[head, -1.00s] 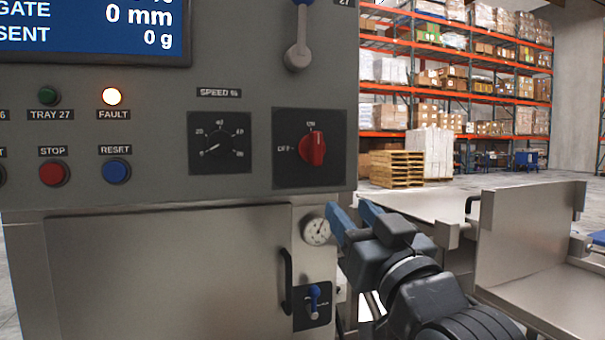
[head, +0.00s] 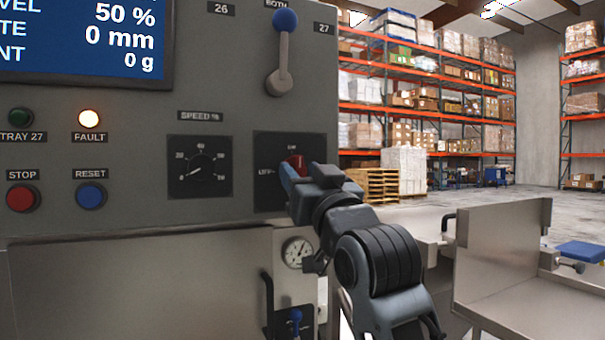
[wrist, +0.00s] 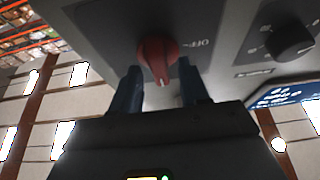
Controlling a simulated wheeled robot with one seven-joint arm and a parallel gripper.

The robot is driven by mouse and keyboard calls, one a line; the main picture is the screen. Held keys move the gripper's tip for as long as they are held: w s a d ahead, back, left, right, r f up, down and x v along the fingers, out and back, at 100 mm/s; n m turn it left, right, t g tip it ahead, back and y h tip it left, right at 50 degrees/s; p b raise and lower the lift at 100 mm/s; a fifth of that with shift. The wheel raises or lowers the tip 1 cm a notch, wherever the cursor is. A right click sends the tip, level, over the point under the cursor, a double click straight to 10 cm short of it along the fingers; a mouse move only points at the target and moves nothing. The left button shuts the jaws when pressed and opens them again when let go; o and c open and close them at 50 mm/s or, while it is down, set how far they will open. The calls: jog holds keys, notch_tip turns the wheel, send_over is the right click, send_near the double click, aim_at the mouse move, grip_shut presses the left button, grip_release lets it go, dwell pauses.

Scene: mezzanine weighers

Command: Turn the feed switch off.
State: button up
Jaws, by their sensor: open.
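The feed switch is a red rotary knob (head: 296,162) on a black plate marked OFF at its left, with another mark at its top. Its pointer looks turned to the top mark, not to OFF. In the head view my gripper (head: 292,180) is up at the knob and hides its lower part. In the wrist view the red knob (wrist: 157,52) sits between the tips of my open gripper (wrist: 160,76), with a finger on each side. I cannot tell whether either finger touches it.
The speed dial (head: 200,167) is left of the switch. A blue-tipped lever (head: 284,50) stands above it. The stop button (head: 22,197), reset button (head: 91,195) and lit fault lamp (head: 89,118) are further left. A gauge (head: 298,252) and small blue lever (head: 296,318) are below.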

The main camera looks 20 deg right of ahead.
grip_shut()
dwell(0.5)
jog(key=shift+n, duration=0.3)
jog(key=n+y, duration=0.1)
jog(key=n, duration=0.1)
jog(key=n+y, duration=0.2)
jog(key=n, duration=0.1)
jog(key=shift+d, duration=0.15)
jog(key=n+g+y+b, duration=0.1)
jog(key=n, duration=0.2)
jog(key=n+g+y+b, duration=0.1)
jog(key=n+y, duration=0.1)
jog(key=n, duration=0.2)
jog(key=shift+n+b, duration=0.3)
jog(key=shift+b, duration=0.05)
jog(key=n+g, duration=0.1)
jog(key=n, duration=0.1)
jog(key=n+b, duration=0.1)
jog(key=n, duration=0.1)
jog(key=shift+d+g+y, duration=0.1)
jog(key=shift+g+y, duration=0.3)
jog(key=n+g+b, duration=0.1)
jog(key=n+g, duration=0.1)
jog(key=n, duration=0.3)
jog(key=shift+r, duration=0.1)
jog(key=shift+n, duration=0.3)
